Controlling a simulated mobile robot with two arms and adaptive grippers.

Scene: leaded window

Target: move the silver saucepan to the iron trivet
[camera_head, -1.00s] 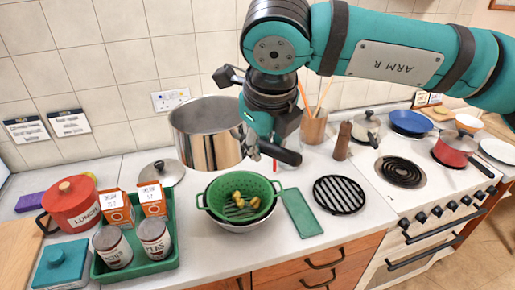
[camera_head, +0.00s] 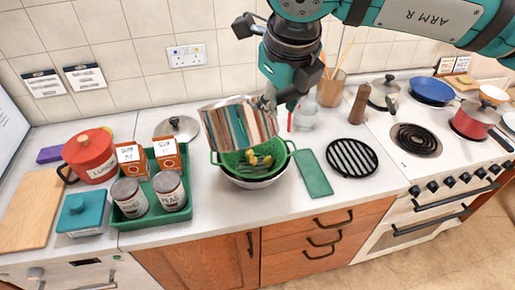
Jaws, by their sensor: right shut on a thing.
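The silver saucepan (camera_head: 238,124), a tall shiny pot, leans tilted at the back of the green colander (camera_head: 284,156). My right gripper (camera_head: 267,101) is shut on the saucepan at its upper right edge. The saucepan's lower edge overlaps the colander's back rim; I cannot tell whether they touch. The iron trivet (camera_head: 352,158), a round black grate, lies bare on the counter to the right of the colander. My left gripper is not in view.
The colander holds yellow-green pieces and sits in a bowl. A green board (camera_head: 315,173) lies between it and the trivet. A utensil jar (camera_head: 331,89), a pepper mill (camera_head: 359,104) and the stove (camera_head: 415,139) stand right. A green tray (camera_head: 128,222) with tins is left.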

